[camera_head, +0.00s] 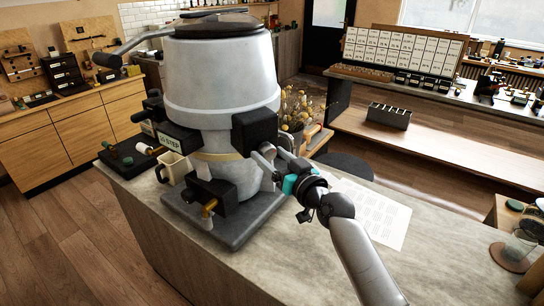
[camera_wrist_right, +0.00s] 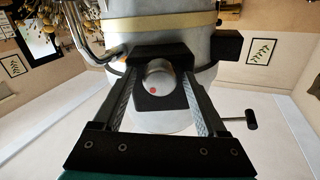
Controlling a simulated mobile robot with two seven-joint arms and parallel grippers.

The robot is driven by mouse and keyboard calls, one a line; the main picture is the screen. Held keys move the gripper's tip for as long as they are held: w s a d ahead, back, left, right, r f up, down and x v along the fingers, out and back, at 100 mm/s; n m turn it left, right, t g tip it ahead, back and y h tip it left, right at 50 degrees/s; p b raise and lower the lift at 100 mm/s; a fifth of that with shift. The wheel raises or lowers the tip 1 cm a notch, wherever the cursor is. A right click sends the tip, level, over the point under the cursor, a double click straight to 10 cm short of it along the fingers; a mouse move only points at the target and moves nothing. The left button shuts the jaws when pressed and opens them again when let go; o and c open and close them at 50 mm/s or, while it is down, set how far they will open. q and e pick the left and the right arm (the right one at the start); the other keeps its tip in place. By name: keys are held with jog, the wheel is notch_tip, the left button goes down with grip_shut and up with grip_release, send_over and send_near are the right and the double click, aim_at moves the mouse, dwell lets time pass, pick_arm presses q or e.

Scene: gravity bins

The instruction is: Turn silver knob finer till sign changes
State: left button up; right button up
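A silver knob (camera_wrist_right: 158,77) with a red dot on its face shows in the right wrist view, seated in a black block on the grey machine (camera_head: 222,75). My right gripper (camera_wrist_right: 157,80) is open, with one finger on each side of the knob and a visible gap to it. In the head view my right gripper (camera_head: 266,157) is at the machine's right side, beside a black block (camera_head: 254,131), and the knob is not clearly visible. A small lit sign (camera_head: 173,142) is on the machine's left side; its lettering is too small to read surely. My left gripper is not in view.
The machine stands on a grey counter (camera_head: 250,265). A cream jug (camera_head: 172,168) stands at its left, with a black mat (camera_head: 125,160) beyond. A printed sheet (camera_head: 370,212) lies on the counter behind my right arm. A dried-flower pot (camera_head: 298,115) is behind the machine.

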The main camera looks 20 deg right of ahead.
grip_shut()
jog(key=shift+n, duration=0.9)
jog(key=shift+o, duration=0.8)
grip_release()
jog(key=b+v, duration=0.2)
jog(key=v, duration=1.3)
jog(key=shift+s+d, duration=0.1)
